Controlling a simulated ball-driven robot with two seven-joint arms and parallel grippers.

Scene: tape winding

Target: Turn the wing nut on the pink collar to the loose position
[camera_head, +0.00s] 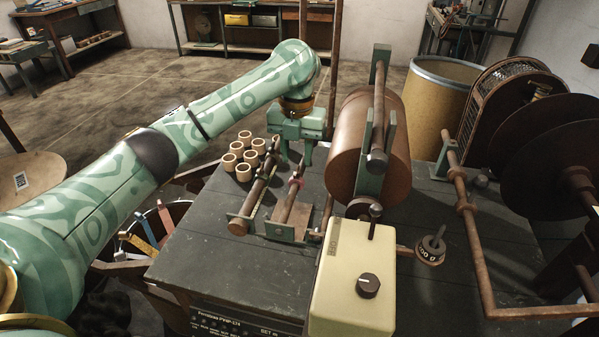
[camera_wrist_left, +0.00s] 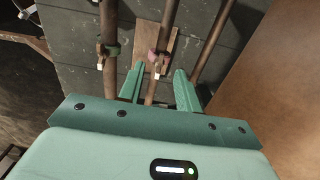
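The pink collar (camera_head: 297,182) sits around a brown rod on the bench. It also shows in the left wrist view (camera_wrist_left: 153,53), with a small light-coloured wing nut (camera_wrist_left: 158,68) on its near side. My left gripper (camera_head: 296,161) points down behind and above the pink collar. In the left wrist view its two fingers (camera_wrist_left: 160,72) are apart, with the wing nut between or just beyond the tips; contact cannot be told. A green collar (camera_wrist_left: 111,50) with a brass wing nut (camera_wrist_left: 101,61) is on the rod to the left. My right gripper is not in view.
A large brown roller (camera_head: 345,145) stands close to the right of my left gripper. Several pale tape cores (camera_head: 243,154) stand to its left. A cream control box (camera_head: 355,270) with a dark knob is at the front. The bench top (camera_head: 205,260) is clear at front left.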

